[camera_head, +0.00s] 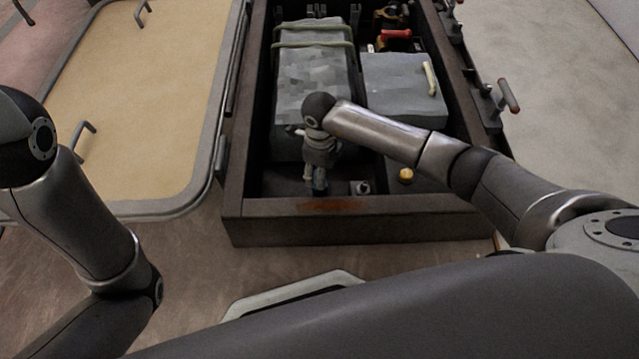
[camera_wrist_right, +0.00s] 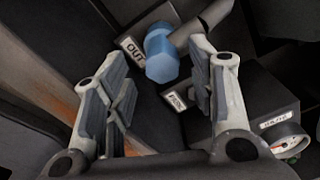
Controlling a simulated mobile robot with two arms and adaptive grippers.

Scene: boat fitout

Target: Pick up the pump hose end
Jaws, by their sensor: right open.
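A blue hexagonal fitting (camera_wrist_right: 162,56) on the end of a grey pipe or hose (camera_wrist_right: 203,22) shows in the right wrist view; I take it for the pump hose end. My right gripper (camera_wrist_right: 160,62) is open, with a finger on each side of the fitting in that view. I cannot tell whether they touch it. In the head view the right gripper (camera_head: 315,172) points down into the near end of the open locker, with a bit of blue (camera_head: 320,181) at its tips. My left arm shows at the left, but its gripper is out of view.
The dark locker rim (camera_head: 360,208) runs close in front of the gripper. A large grey strapped block (camera_head: 315,65) and a grey box (camera_head: 400,85) stand behind. The wrist view shows an OUT label (camera_wrist_right: 131,50), another labelled block (camera_wrist_right: 240,95) and a gauge (camera_wrist_right: 286,140).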

